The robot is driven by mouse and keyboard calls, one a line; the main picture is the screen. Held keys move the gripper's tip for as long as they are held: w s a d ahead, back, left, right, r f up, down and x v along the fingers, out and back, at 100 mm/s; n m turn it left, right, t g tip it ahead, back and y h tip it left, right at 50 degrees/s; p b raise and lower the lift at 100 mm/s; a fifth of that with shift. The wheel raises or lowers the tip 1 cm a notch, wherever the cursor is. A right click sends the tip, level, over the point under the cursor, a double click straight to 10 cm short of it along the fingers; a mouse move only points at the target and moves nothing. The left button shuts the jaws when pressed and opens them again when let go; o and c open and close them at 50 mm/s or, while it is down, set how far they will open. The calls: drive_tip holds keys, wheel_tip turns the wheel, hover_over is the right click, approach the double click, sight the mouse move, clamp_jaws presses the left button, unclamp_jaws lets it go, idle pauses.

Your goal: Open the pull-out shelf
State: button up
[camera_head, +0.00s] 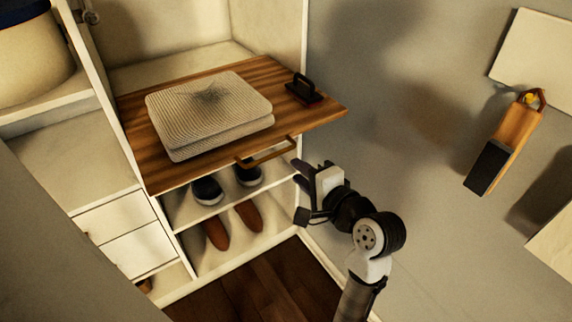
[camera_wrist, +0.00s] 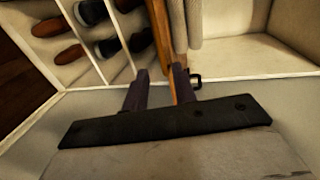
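The pull-out shelf (camera_head: 185,165) is a brown wooden board that sticks out of the white closet. It shows edge-on in the wrist view (camera_wrist: 159,30). Its bar handle (camera_head: 268,153) is on the front edge. My gripper (camera_head: 308,170) is just to the right of the handle, near the shelf's front right part. In the wrist view its two dark fingers (camera_wrist: 160,78) are apart, with the shelf's edge showing between and beyond them. I see no grip on the handle.
A folded pale cloth (camera_head: 210,110) and a small black object with a handle (camera_head: 304,88) lie on the shelf. Shoes (camera_head: 232,227) stand on racks below. White drawers (camera_head: 120,232) are at left. The dark floor in front is clear.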

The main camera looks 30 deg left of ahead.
drive_tip(key=p+v, duration=0.2)
drive_tip(key=v, duration=0.1)
drive_tip(key=shift+p, duration=0.3)
idle(0.3)
